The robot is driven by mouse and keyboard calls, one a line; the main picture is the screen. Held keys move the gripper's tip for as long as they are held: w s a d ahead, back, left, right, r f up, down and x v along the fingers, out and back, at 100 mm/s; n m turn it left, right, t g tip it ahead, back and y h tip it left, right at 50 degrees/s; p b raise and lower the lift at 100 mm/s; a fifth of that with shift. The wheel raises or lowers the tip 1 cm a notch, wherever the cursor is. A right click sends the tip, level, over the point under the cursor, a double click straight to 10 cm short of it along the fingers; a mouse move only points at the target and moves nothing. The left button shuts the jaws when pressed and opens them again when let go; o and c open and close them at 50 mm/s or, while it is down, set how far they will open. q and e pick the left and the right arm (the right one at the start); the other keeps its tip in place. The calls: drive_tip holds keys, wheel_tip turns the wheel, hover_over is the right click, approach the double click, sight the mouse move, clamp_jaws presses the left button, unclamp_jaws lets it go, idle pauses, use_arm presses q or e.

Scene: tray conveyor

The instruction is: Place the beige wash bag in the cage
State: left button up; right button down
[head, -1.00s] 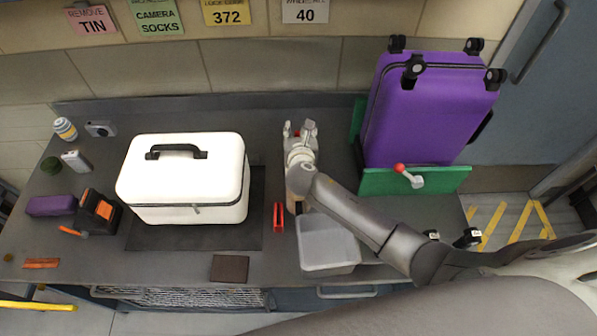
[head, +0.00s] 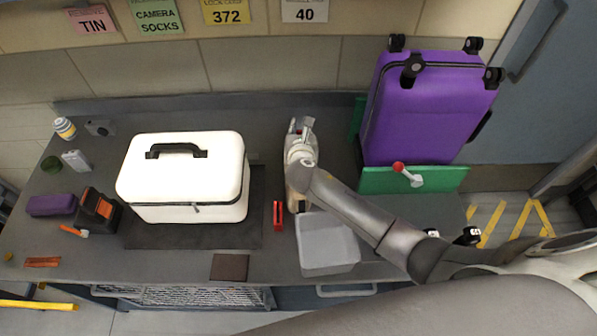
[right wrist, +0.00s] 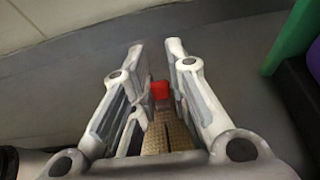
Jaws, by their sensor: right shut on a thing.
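My right gripper (head: 300,127) is over the back of the counter, between the white case and the purple suitcase. Its fingers are shut on a beige woven thing, seen between them in the right wrist view (right wrist: 168,138), which looks like the beige wash bag. Most of it is hidden by my gripper and wrist. A small red piece (right wrist: 160,90) shows between the fingers beyond it. A wire mesh front (head: 180,298) shows below the counter's front edge; I cannot tell whether this is the cage. My left gripper is not in view.
A white case (head: 185,175) stands on a dark mat. A purple suitcase (head: 425,110) stands behind a green panel (head: 440,180). A grey bin (head: 327,245) and a red item (head: 278,215) are near my right forearm. Small items crowd the left end.

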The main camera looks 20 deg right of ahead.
drive_tip(key=shift+s+a+f, duration=0.1)
drive_tip(key=shift+a+f, duration=0.05)
drive_tip(key=shift+f, duration=0.1)
idle(0.3)
drive_tip(key=shift+r, duration=0.45)
wheel_tip(320, 180, up, 2)
drive_tip(key=shift+r, duration=0.1)
drive_tip(key=s+a+r+b, duration=0.2)
drive_tip(key=s+a+r, duration=0.6)
drive_tip(key=s+r, duration=0.3)
drive_tip(key=s+d+m+g+h+b, duration=0.1)
drive_tip(key=s+d+m+h+b, duration=0.1)
drive_tip(key=s+d, duration=0.6)
drive_tip(key=s+b, duration=0.1)
drive_tip(key=s, duration=0.2)
drive_tip(key=shift+d+r+m+h+b, duration=0.15)
drive_tip(key=shift+m+h+b, duration=0.15)
drive_tip(key=shift+h+b, duration=0.1)
